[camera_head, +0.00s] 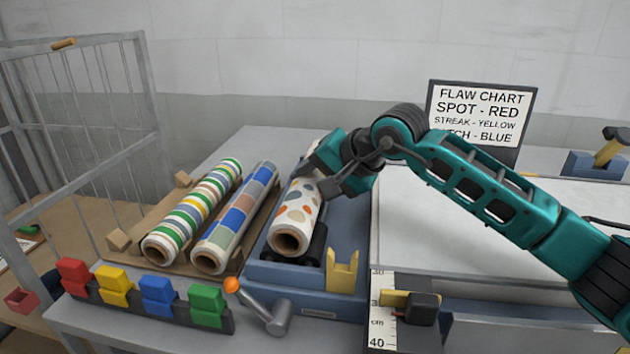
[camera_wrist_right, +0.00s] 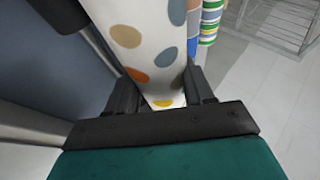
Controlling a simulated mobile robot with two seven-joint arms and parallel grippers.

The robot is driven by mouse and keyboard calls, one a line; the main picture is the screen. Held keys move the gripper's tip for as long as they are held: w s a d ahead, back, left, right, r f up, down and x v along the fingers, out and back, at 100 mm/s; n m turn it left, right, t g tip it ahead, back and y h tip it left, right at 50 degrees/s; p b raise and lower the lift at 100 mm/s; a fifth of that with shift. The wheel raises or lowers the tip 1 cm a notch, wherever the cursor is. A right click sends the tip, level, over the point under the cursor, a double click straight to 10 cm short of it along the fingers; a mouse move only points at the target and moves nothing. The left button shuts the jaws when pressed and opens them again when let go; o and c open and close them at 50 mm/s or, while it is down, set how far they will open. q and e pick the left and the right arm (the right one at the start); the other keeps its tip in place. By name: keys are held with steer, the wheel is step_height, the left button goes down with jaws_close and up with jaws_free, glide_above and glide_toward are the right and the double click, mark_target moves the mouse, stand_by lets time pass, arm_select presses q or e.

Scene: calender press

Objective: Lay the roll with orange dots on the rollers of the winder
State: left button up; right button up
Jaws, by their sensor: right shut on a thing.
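The roll with orange dots (camera_head: 296,216) is white with orange, grey and tan spots and a brown core end facing me. It lies lengthwise over the blue winder (camera_head: 333,255), whose black rollers (camera_head: 317,243) show beside its near end. I cannot tell whether it touches them. My right gripper (camera_head: 322,178) is shut on the roll toward its far part. In the right wrist view the dotted roll (camera_wrist_right: 150,45) runs between the two dark fingers of the right gripper (camera_wrist_right: 165,95). My left gripper is not in view.
A striped roll (camera_head: 195,212) and a checked roll (camera_head: 235,218) lie on a wooden rack left of the winder. Red, yellow, blue and green blocks (camera_head: 157,289) stand in front. An orange-knobbed lever (camera_head: 262,307) sits at the winder's front. A flaw chart (camera_head: 482,108) stands behind.

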steer(key=shift+f, duration=0.3)
steer(key=o, duration=1.1)
steer(key=shift+r, duration=0.1)
steer(key=shift+o, duration=1.4)
steer(key=v, duration=1.3)
steer(key=shift+b, duration=0.3)
